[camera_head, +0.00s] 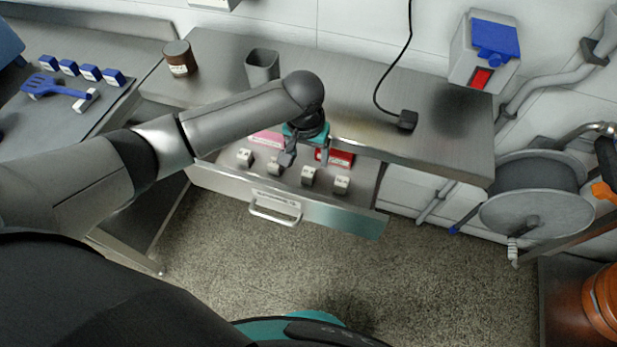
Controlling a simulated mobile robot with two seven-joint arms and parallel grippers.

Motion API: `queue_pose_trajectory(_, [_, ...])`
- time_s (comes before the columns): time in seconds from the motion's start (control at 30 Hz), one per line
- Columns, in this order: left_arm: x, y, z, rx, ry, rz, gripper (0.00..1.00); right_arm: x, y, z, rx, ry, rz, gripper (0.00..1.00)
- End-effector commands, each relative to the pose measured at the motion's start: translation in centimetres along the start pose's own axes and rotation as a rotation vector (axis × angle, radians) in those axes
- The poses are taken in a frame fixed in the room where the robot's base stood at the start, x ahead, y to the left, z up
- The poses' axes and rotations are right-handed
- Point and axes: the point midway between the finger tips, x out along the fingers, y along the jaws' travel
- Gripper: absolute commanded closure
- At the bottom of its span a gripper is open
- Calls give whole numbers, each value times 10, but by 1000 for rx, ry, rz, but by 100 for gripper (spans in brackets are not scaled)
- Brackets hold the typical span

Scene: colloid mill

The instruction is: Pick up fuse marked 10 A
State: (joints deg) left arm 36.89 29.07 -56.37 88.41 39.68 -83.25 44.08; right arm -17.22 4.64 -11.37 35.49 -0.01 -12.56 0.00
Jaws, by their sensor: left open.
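An open drawer (231,187) under the steel counter holds several small white fuses in a row. They are a leftmost fuse (245,158), a second fuse (275,167), a third fuse (308,176) and a rightmost fuse (342,185). Their markings are too small to read, so I cannot tell which is 10 A. My left gripper (306,159) points down over the back of the drawer, open and with nothing seen between its fingers. It is above and behind the middle fuses; its exact height over them is unclear. My right gripper is not in view.
A pink item (266,138) and a red item (338,157) lie at the drawer's back. The counter (445,130) overhangs it, carrying a grey cup (262,67), a brown jar (180,58) and a black plug (407,121). Floor in front of the drawer is clear.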

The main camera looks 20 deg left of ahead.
Motion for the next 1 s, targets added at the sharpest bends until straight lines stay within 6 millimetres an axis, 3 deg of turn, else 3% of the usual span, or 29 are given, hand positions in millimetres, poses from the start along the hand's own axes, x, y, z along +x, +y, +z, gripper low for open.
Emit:
queue_pose_trajectory(0.1, [20, 0, 0, 0, -1, 0, 25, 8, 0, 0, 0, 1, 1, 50])
queue_pose_trajectory(0.33, [34, -1, 1, 2, -1, -1, 25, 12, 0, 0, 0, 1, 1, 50])
queue_pose_trajectory(0.6, [73, -5, 2, 0, -1, 0, 25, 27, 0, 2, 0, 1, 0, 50])
queue_pose_trajectory(0.93, [78, -4, 2, 2, 1, 1, 25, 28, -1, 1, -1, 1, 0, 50])
queue_pose_trajectory(1.0, [78, -4, 2, 2, 1, 1, 32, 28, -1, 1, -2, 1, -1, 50])
